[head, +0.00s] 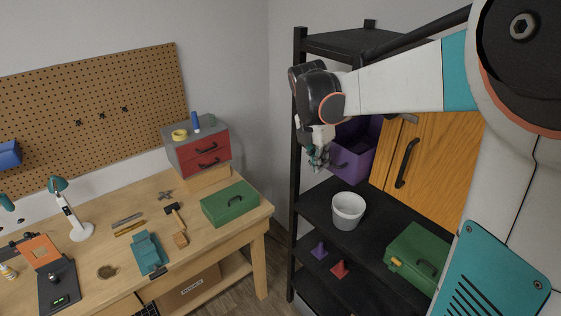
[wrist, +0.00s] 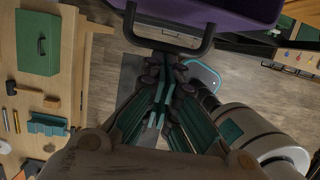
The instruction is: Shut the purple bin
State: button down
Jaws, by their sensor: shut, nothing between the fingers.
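The purple bin (head: 357,163) sits in the black shelf unit, left of a wooden door, and sticks out at the front; part of its inside shows. My arm hides its upper part. In the wrist view the bin (wrist: 225,9) fills the top edge, with a dark U-shaped handle (wrist: 168,45) on its front. My gripper (head: 318,160) is at the bin's front left, its fingers together and empty. In the wrist view my gripper's fingertips (wrist: 165,62) are close to the handle bar; I cannot tell whether they touch it.
The wooden door (head: 432,155) is just right of the bin. A white bucket (head: 348,209) and a green toolbox (head: 417,257) stand on the shelf below. The workbench (head: 110,205) with tools, a green box (head: 229,203) and a red drawer unit (head: 203,153) is at left. Floor shows between.

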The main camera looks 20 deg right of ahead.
aim_at(337, 148)
jog(key=d, duration=0.2)
jog(key=w+d, duration=0.1)
jog(key=d, duration=0.1)
jog(key=w+d+b, duration=0.1)
jog(key=d, duration=0.2)
jog(key=shift+w, duration=0.15)
jog(key=shift+a, duration=0.15)
